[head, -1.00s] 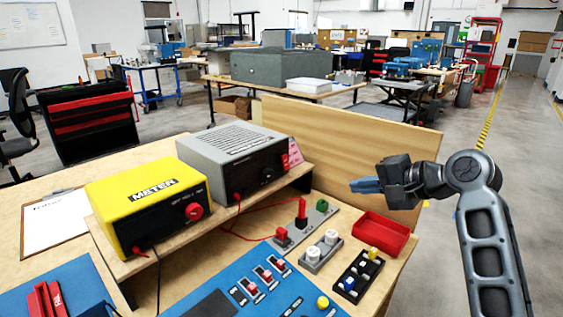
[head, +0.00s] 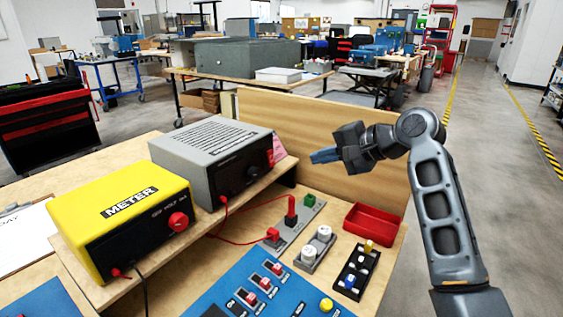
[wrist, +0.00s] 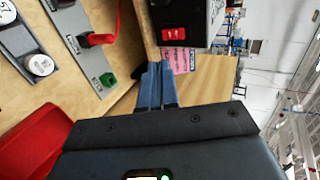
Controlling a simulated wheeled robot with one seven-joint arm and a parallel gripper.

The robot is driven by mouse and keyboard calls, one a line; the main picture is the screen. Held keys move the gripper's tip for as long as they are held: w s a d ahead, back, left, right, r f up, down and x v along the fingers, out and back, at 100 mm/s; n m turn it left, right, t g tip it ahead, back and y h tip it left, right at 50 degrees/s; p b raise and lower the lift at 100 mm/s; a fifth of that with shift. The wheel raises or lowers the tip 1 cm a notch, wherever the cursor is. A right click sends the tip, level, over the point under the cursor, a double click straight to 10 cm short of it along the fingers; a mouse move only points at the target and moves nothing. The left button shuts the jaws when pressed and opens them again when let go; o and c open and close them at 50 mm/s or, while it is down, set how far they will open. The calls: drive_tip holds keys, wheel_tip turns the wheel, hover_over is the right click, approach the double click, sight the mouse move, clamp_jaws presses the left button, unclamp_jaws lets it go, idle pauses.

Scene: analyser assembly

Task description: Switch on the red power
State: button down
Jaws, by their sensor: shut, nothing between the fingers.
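The grey power supply box (head: 210,150) sits on the raised wooden shelf, with a black front panel. A red switch (head: 270,157) is at the right end of that panel. In the wrist view the red switch (wrist: 174,34) shows just beyond the fingertips, on the black panel (wrist: 190,12). I cannot tell its on or off position. My gripper (head: 314,156) is shut and empty, to the right of the switch at about its height in the head view. Its blue fingers (wrist: 158,70) lie together in the wrist view, apart from the switch.
A yellow meter (head: 120,210) stands left of the grey box. Below are a grey strip with red and green connectors (head: 297,222), white knobs (head: 315,243), a black block (head: 358,268) and a red tray (head: 374,225). A wooden board (head: 330,140) stands behind the bench.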

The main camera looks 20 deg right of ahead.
sight(272, 163)
drive_tip(key=x, duration=0.7)
drive_tip(key=r+x, duration=0.1)
drive_tip(key=x, duration=0.3)
drive_tip(key=shift+w+a+f, duration=0.2)
drive_tip(key=shift+w+a, duration=0.15)
drive_tip(key=shift+w, duration=0.15)
drive_tip(key=shift+f+b, duration=0.1)
drive_tip(key=shift+b, duration=0.25)
drive_tip(key=shift+w+a+f+t+b, duration=0.1)
drive_tip(key=shift+a+f+t+b, duration=0.1)
drive_tip(key=shift+t+b, duration=0.15)
drive_tip(key=shift+d+r, duration=0.1)
drive_tip(key=shift+r, duration=0.15)
